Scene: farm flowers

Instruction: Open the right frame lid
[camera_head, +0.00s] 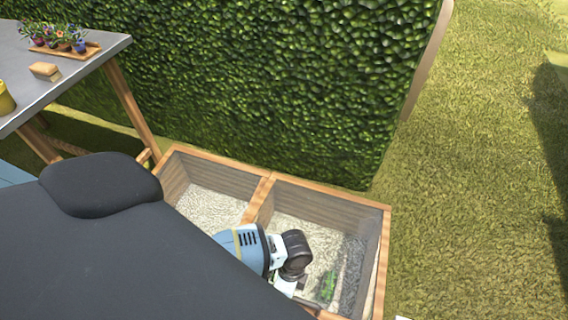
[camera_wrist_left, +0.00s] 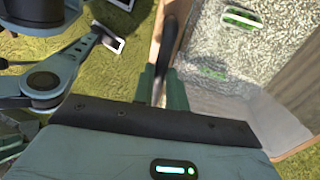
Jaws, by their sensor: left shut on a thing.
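The wooden frame (camera_head: 262,195) has two pale-floored compartments side by side against the hedge. The right compartment (camera_head: 300,225) appears to have a clear pane over it; I cannot tell the lid's angle. My left arm reaches across from the left, and its wrist is above the front of the right compartment, hiding its fingers in the head view. In the left wrist view, my left gripper (camera_wrist_left: 164,88) is shut on a dark handle (camera_wrist_left: 171,45) beside the wooden edge. Part of what looks like my right arm shows at left there; its jaws are unclear.
A grey table (camera_head: 70,75) at upper left holds a tray of potted flowers (camera_head: 62,48), a sponge-like block (camera_head: 45,71) and a yellow pot (camera_head: 5,98). The hedge (camera_head: 270,80) stands close behind the frame. Open grass (camera_head: 460,200) lies to the right.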

